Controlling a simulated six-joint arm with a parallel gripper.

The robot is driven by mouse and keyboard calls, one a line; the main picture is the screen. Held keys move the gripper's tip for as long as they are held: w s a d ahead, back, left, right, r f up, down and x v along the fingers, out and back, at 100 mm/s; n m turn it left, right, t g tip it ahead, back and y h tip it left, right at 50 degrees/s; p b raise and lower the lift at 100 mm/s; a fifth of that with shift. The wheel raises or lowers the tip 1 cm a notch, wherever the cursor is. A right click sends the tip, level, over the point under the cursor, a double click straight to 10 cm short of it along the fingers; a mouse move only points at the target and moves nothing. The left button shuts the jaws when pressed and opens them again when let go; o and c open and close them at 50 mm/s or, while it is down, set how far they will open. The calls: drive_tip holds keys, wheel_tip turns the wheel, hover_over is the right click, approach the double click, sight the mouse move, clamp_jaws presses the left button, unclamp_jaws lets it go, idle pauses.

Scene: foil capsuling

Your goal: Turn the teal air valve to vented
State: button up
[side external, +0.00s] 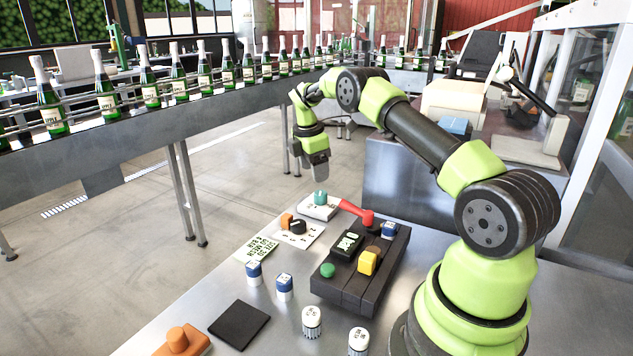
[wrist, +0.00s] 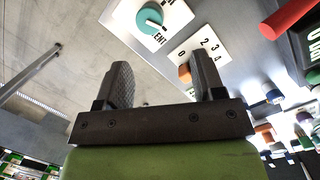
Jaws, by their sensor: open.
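The teal air valve (side external: 320,198) is a round knob on a white plate at the far edge of the steel table. In the wrist view the teal knob (wrist: 150,18) sits at the top, with a white pointer line on it and the letters "ENT" visible on its plate (wrist: 172,22). The rest of the lettering is hidden or out of frame. My gripper (side external: 318,172) hangs above and just behind the valve, apart from it. In the wrist view my gripper's two fingers (wrist: 163,80) are spread with nothing between them.
An orange-and-black dial (side external: 296,226) on a numbered plate stands beside the valve. A red lever (side external: 355,211) rises close on the right, by a dark control box (side external: 345,285). Blue and white capsules, a black pad (side external: 239,331) and an orange block (side external: 180,342) lie nearer.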

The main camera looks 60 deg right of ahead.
sight(321, 192)
drive_tip(key=s+d+m+t+y, duration=0.3)
drive_tip(key=s+d+m+t, duration=0.15)
drive_tip(key=m, duration=0.55)
drive_tip(key=shift+t, duration=0.25)
drive_tip(key=x, duration=0.9)
drive_tip(key=shift+w+a+r, duration=0.1)
drive_tip(key=shift+w+a, duration=0.2)
drive_tip(key=shift+w, duration=0.1)
